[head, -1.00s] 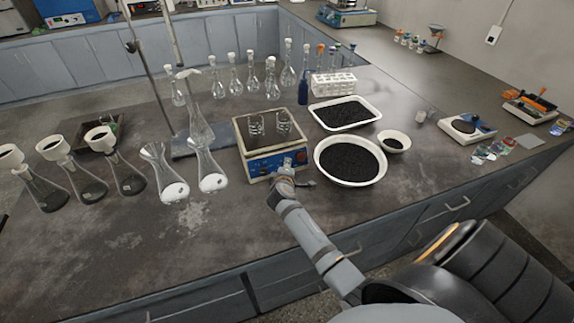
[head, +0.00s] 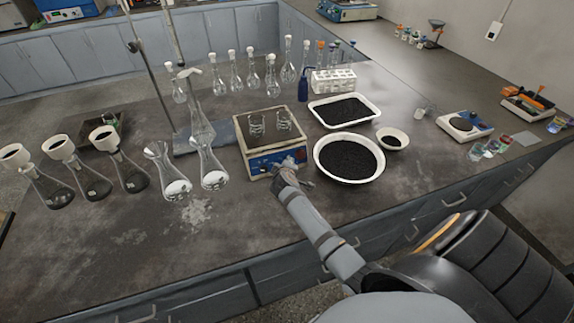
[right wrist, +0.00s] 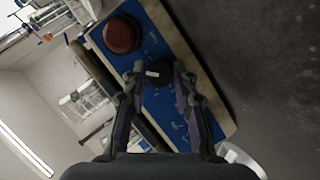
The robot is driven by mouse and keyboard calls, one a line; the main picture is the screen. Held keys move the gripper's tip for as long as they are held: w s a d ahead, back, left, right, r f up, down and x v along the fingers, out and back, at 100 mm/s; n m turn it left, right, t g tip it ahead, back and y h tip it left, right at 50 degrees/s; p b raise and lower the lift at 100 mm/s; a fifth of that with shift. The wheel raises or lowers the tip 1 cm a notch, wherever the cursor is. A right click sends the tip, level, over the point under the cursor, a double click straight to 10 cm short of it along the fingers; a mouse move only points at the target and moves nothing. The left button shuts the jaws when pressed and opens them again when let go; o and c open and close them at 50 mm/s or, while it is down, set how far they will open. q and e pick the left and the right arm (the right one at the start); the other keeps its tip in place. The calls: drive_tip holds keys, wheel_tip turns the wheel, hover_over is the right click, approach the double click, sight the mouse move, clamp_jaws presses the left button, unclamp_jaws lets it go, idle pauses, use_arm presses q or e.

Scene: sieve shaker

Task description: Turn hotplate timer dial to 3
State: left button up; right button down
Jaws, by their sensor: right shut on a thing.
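The hotplate (head: 248,155) stands on the bench with its blue front panel (head: 261,167) facing me and two small glass beakers (head: 270,124) on top. In the right wrist view the panel (right wrist: 166,48) is tilted and carries a large dark red knob (right wrist: 121,36) and a black timer dial (right wrist: 155,77) with a white mark. My right gripper (head: 287,166) is at the right part of the panel. In the right wrist view its fingers (right wrist: 158,80) are shut on the dial, one on each side. The scale numbers are too small to read. My left gripper is out of view.
A round bowl of black grains (head: 349,181) is close right of my right gripper, with a white tray (head: 371,117) behind. Conical flasks (head: 213,180) stand left of the hotplate. The bench front is clear.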

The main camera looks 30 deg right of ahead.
drive_tip(key=c, duration=1.1)
unclamp_jaws()
drive_tip(key=shift+o, duration=0.2)
drive_tip(key=shift+s, duration=0.1)
drive_tip(key=v, duration=1.2)
drive_tip(key=shift+f, duration=0.1)
